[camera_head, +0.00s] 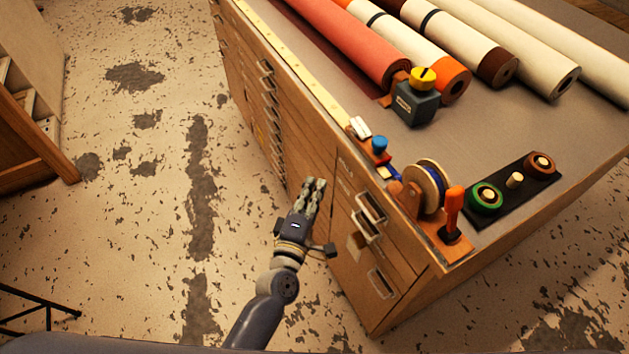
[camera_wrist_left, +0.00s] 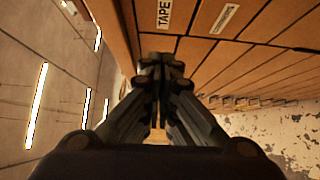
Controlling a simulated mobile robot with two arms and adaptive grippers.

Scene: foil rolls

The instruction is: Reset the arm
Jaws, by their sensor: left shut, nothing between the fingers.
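My left gripper (camera_head: 313,186) is in front of the wooden drawer cabinet (camera_head: 338,270), below the level of its top, with its fingers pointing up in the head view. The fingers are shut with nothing between them. In the left wrist view the closed fingers (camera_wrist_left: 160,65) show beside the drawer fronts, one of which has a label reading TAPE (camera_wrist_left: 164,14). I cannot tell whether the gripper touches the cabinet. My right gripper is not in view.
Worn floor (camera_head: 150,200) is clear to the left.

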